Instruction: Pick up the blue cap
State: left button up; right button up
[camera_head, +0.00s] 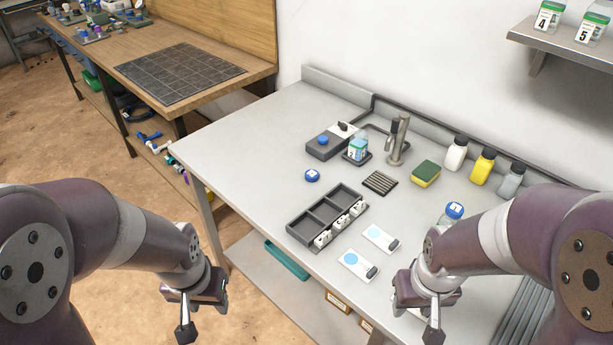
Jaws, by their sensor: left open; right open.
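A small round blue cap (312,175) with a white mark on top lies on the grey table, left of the middle and clear of other objects. A second blue cap (454,209) sits on a clear bottle near my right arm; the arm partly hides that bottle. My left gripper (197,309) is open and empty, low in front of the table's left edge, well short of the loose cap. My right gripper (423,312) is open and empty over the table's front part, to the right of and nearer than the loose cap.
A dark tray (308,226) with compartments stands in front of the loose cap. Behind are a grey device (335,141), a bottle (357,149) and a tap (398,140). The table's left end is clear.

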aim_at(312, 175)
jog(key=i+j+u, duration=0.1)
jog(key=i+j, duration=0.4)
jog(key=i+j+u, duration=0.15)
jog(key=i+j, duration=0.3)
jog(key=i, duration=0.15)
